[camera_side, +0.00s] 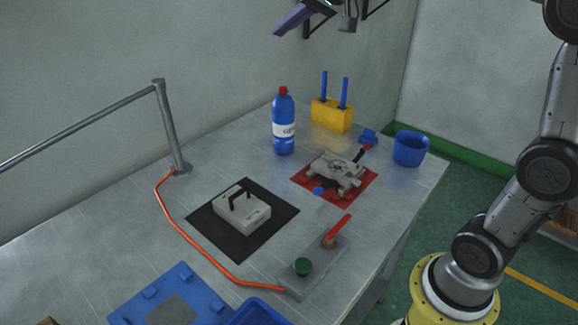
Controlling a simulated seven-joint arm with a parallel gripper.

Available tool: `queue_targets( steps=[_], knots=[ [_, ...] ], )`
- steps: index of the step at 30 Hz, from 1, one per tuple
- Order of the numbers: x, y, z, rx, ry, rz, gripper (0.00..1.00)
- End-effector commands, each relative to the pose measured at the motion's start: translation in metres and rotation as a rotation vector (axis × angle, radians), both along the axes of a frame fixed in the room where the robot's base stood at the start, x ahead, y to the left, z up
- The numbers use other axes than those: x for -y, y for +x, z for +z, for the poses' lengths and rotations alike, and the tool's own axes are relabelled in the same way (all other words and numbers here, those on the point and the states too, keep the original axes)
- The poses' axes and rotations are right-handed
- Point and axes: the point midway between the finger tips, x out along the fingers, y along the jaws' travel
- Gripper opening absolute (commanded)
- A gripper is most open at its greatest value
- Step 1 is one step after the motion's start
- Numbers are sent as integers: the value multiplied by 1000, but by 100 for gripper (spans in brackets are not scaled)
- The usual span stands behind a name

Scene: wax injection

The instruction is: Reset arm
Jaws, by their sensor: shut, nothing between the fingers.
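My gripper is not in view; my arm rises along the right side and leaves the picture at the top right. A grey block with a dark handle (238,207) sits on a black mat (274,223) in the middle of the table. A grey fixture with metal parts (337,173) sits on a red mat (306,191) further back. A grey plate (318,277) with a red lever (338,231) and a green button (303,266) lies near the front edge, with an orange hose (192,231) running from it.
A blue bottle (284,122), a yellow block holding two blue rods (331,115) and a blue cup (410,149) stand at the back. A blue tray (135,308) and a blue bin (256,312) are at the front. A metal rail (85,122) stands left. A purple item (292,19) is high up.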

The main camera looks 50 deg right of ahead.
Motion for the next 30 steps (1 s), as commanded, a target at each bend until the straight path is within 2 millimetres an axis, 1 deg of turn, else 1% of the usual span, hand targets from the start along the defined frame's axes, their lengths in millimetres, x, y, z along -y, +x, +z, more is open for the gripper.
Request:
queue_targets(
  steps=[1,2,3,5,6,7,8,9,11,12,14,15,18,21,22,25,30],
  knots=[
    [-17,-30,4,0,-29,35,0],
    [-24,-46,4,-5,-47,52,0],
    [-34,-68,1,-12,-70,76,0],
    [-45,-101,-6,-28,-108,111,0],
    [-51,-122,-13,-38,-133,132,0],
    [-54,-138,-19,-48,-152,148,0],
    [-57,-154,-27,-60,-171,163,0],
    [-60,-174,-37,-74,-197,184,0],
    [-62,-204,-56,-100,-237,212,0],
    [-62,-222,-70,-120,-262,230,0],
    [-61,-247,-91,-153,-299,253,0],
    [-59,-261,-105,-175,-322,266,0],
    [-53,-289,-137,-239,-368,289,0],
    [-46,-305,-162,-303,-399,303,0],
    [-45,-308,-167,-320,-405,307,0],
    [-42,-314,-176,-352,-420,314,0],
    [-41,-314,-176,-355,-424,316,0]
  ],
)
